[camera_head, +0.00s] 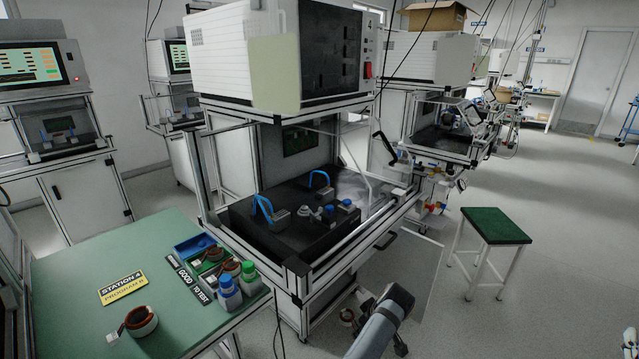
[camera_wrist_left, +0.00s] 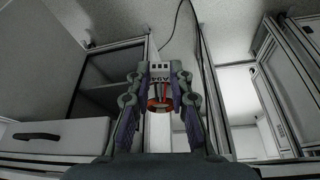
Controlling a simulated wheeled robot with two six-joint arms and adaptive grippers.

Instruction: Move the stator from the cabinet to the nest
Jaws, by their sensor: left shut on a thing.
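My left gripper (camera_wrist_left: 160,92) is shut on a stator (camera_wrist_left: 159,105) with copper-red windings and a white marked tag; the wrist view shows it between the fingers. In the head view my left arm comes in at the bottom middle, and the held stator (camera_head: 347,315) shows small and dark beside the test station's lower front. The open cabinet (camera_wrist_left: 105,85) with a shelf stands behind the gripper in the wrist view. A dark fixture bed (camera_head: 290,235) with blue curved parts and small grey blocks lies inside the station; I cannot tell which part is the nest.
A green table (camera_head: 75,275) at left bears another stator (camera_head: 141,321), a station sign (camera_head: 123,287), bottles (camera_head: 228,290) and trays with more stators. A green-topped stool (camera_head: 494,225) stands at right. The station's frame (camera_head: 300,285) edges the fixture bed.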

